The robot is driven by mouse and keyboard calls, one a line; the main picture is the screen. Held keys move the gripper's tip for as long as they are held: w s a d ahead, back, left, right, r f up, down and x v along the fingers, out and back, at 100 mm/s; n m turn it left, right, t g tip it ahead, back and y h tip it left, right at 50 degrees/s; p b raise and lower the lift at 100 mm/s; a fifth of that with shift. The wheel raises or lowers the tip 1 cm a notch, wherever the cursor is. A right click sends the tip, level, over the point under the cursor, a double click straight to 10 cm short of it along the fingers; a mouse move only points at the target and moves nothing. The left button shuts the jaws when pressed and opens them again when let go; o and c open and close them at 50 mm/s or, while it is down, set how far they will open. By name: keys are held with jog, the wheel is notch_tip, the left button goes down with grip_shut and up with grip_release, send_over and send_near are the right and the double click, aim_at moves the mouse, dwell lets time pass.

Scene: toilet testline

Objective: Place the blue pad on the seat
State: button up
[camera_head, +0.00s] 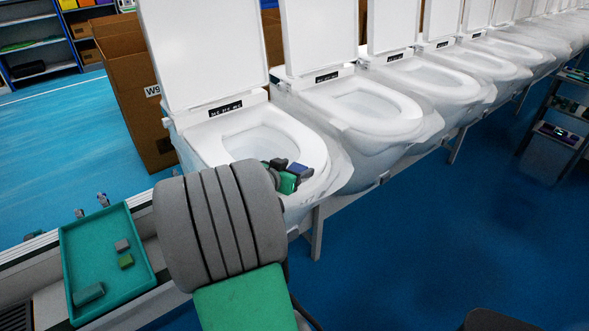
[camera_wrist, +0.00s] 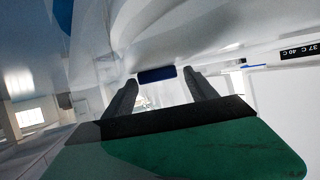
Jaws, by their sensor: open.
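The blue pad (camera_wrist: 157,75) is a small dark blue block in the wrist view. It lies against the white surface of the nearest toilet, just beyond and between my fingertips. My gripper (camera_wrist: 160,82) is open, with one dark finger on each side of the pad's line and nothing clamped. In the head view, my gripper (camera_head: 287,174) is low at the front right of the nearest toilet seat (camera_head: 232,128). A small blue-grey piece shows at the gripper there, probably the pad. My arm hides part of the seat's front. The lid (camera_head: 205,50) stands upright.
A green tray (camera_head: 105,262) with several small blocks stands at the lower left. A row of toilets with raised lids runs to the right, the second one (camera_head: 355,105) close by. A cardboard box (camera_head: 135,95) stands behind.

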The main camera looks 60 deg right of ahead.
jog(key=shift+r, duration=0.2)
jog(key=s+b+v, duration=0.1)
jog(key=v, duration=1.1)
jog(key=w+a+f+n+t+y, duration=0.2)
jog(key=w+a+f+n+y, duration=0.15)
jog(key=w+a, duration=0.35)
jog(key=w+a+f+n+t+y, duration=0.3)
jog(key=w+a+n, duration=0.15)
jog(key=a, duration=0.35)
jog(key=s+a+f+n+y, duration=0.1)
jog(key=a+n+y, duration=0.6)
jog(key=a, duration=1.5)
jog(key=s+n, duration=0.1)
jog(key=n, duration=0.3)
jog(key=shift+a+f+g, duration=0.2)
jog(key=shift+a+g, duration=0.1)
jog(key=shift+c, duration=0.3)
